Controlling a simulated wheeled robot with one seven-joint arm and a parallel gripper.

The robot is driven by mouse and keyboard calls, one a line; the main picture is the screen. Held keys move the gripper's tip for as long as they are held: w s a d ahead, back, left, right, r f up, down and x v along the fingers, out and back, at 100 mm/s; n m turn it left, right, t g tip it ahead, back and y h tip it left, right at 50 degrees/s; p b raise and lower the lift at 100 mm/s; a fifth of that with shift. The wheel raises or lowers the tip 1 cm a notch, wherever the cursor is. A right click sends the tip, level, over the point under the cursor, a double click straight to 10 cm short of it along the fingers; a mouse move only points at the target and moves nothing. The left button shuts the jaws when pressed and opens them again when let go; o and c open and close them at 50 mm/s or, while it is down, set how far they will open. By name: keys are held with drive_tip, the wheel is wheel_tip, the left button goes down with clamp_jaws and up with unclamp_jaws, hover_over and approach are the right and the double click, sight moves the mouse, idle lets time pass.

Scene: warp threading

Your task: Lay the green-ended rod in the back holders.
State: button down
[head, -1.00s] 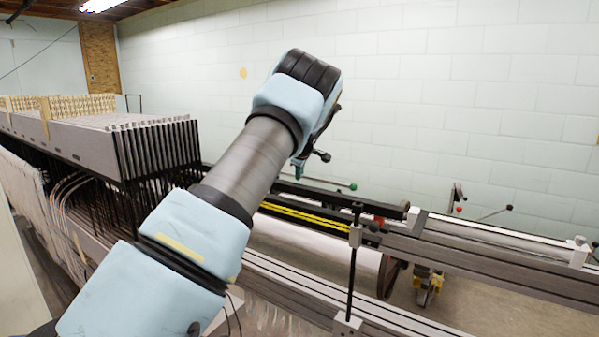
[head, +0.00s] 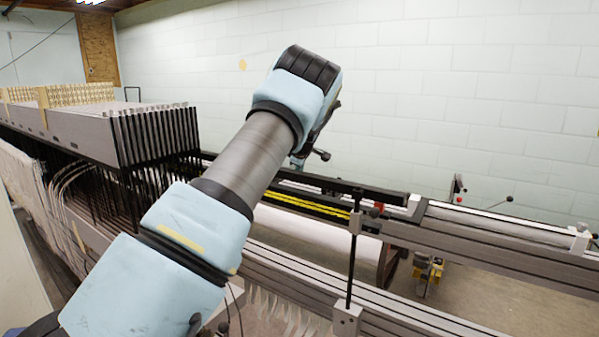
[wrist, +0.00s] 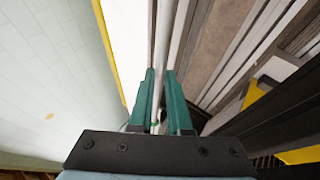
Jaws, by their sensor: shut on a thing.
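My gripper (wrist: 160,75) has green fingers and is shut on a thin light rod (wrist: 160,105), which runs between them in the wrist view. In the head view my gripper (head: 298,163) is mostly hidden behind my wrist and the black bar (head: 330,184). A dark upright post (head: 457,188) stands beyond the rail at right and may be one of the back holders. I cannot tell whether the rod touches any holder.
A grey beam (head: 480,226) crosses the right side, with yellow strips (head: 300,205) left of it. A black upright rod (head: 351,262) stands in front. A block of dark frames (head: 155,138) fills the left. The white wall (head: 450,90) is behind.

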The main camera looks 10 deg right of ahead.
drive_tip(key=c, duration=0.8)
unclamp_jaws()
drive_tip(key=shift+s, duration=0.1)
